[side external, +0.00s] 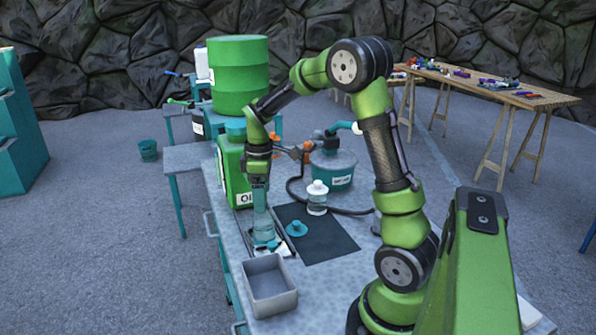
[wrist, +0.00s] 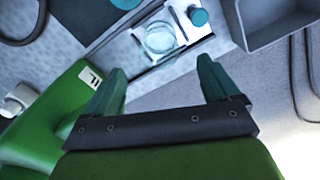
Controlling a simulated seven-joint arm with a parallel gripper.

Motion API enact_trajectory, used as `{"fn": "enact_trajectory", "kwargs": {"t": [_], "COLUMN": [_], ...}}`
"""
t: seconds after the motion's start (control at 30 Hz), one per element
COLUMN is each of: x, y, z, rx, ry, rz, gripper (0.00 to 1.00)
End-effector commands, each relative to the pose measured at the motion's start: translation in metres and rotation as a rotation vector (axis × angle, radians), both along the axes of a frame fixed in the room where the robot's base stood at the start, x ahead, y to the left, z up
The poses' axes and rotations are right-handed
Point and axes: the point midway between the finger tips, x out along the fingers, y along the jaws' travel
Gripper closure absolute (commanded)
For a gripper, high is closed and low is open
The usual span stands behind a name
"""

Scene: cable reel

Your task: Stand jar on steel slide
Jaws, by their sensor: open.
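The clear glass jar (side external: 262,224) is upright below my gripper (side external: 259,186) in the side view. In the wrist view the jar (wrist: 160,38) is a clear round shape over the bright steel slide (wrist: 188,27), beside a teal knob (wrist: 199,17). In the side view the slide (side external: 279,250) is small and partly hidden by the jar. Whether the jar's base rests fully on the slide is unclear. In the wrist view my gripper (wrist: 161,66) is open, its teal fingers wide apart with nothing between them; the jar appears beyond the fingertips.
A grey open bin (side external: 270,285) is in front of the slide. A dark mat (side external: 325,238) with a teal lid-like piece (side external: 297,229) lies to the right. A white-capped bottle (side external: 317,198), a green oil can (side external: 232,172) and a teal pot (side external: 333,170) stand close by.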

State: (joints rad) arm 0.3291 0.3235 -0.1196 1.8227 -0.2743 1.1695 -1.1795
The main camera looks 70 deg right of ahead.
Motion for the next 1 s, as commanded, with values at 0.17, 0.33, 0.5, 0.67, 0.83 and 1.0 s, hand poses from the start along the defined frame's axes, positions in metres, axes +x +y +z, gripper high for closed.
{"fn": "enact_trajectory", "kwargs": {"t": [0.17,0.33,0.5,0.67,0.83,1.0], "x": [0.000,-0.005,-0.032,-0.072,-0.109,-0.126], "y": [0.001,0.026,0.090,0.146,0.183,0.198], "z": [0.017,0.040,0.086,0.112,0.119,0.119], "rx": [-0.001,0.006,0.063,0.178,0.313,0.391], "ry": [-0.004,-0.068,-0.245,-0.397,-0.493,-0.528], "rz": [-0.003,-0.064,-0.255,-0.452,-0.617,-0.702], "gripper": [0.11,0.11,0.11,0.11,0.11,0.11]}}
